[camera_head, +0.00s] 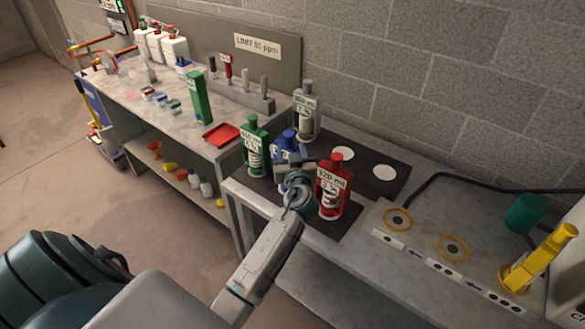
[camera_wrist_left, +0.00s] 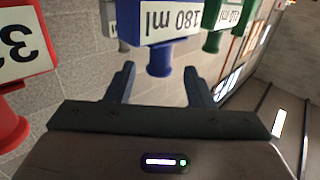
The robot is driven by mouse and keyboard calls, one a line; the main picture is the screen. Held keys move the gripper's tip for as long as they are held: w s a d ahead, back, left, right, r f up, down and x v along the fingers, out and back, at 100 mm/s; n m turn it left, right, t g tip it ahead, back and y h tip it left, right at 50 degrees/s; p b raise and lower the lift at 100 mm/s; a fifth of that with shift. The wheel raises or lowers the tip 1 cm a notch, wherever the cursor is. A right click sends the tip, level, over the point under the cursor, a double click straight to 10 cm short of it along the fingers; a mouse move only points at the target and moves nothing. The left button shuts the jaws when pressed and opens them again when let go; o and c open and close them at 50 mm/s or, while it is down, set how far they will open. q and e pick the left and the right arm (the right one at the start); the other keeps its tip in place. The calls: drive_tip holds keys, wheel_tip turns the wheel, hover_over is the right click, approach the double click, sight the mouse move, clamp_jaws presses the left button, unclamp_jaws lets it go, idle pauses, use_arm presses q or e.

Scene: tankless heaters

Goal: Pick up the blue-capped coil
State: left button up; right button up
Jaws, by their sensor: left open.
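The blue-capped coil (camera_head: 287,141) stands on the dark mat, partly hidden behind my left gripper (camera_head: 291,163). In the left wrist view the blue-capped coil (camera_wrist_left: 160,58) appears upside down with a "180 ml" label. There its blue cap lies in line with the gap between the fingers of my left gripper (camera_wrist_left: 160,82). The fingers are apart and nothing is gripped. I cannot tell how far the fingertips reach around the cap. My right gripper is not in view.
A red coil (camera_head: 333,187) stands close on the right, a green one (camera_head: 256,147) on the left and a grey one (camera_head: 306,112) behind. The dark mat (camera_head: 385,200) has two white discs. A red tray (camera_head: 221,134) lies on the left bench. A yellow-handled item (camera_head: 540,258) stands far right.

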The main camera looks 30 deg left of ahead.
sight(289, 143)
use_arm(q)
drive_tip(key=shift+w+a, duration=0.3)
drive_tip(key=shift+a, duration=0.05)
drive_tip(key=p+x, duration=0.3)
drive_tip(key=x, duration=0.1)
drive_tip(key=shift+w+f, duration=0.1)
drive_tip(key=shift+f, duration=0.1)
drive_tip(key=shift+w+a+f, duration=0.2)
drive_tip(key=shift+w+a, duration=0.1)
drive_tip(key=shift+a, duration=0.05)
drive_tip(key=shift+d, duration=0.1)
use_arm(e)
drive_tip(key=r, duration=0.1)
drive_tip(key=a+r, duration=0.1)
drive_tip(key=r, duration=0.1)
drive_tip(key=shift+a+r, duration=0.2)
use_arm(q)
clamp_jaws()
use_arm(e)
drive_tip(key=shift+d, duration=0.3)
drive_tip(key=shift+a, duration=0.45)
use_arm(q)
drive_tip(key=shift+r, duration=0.1)
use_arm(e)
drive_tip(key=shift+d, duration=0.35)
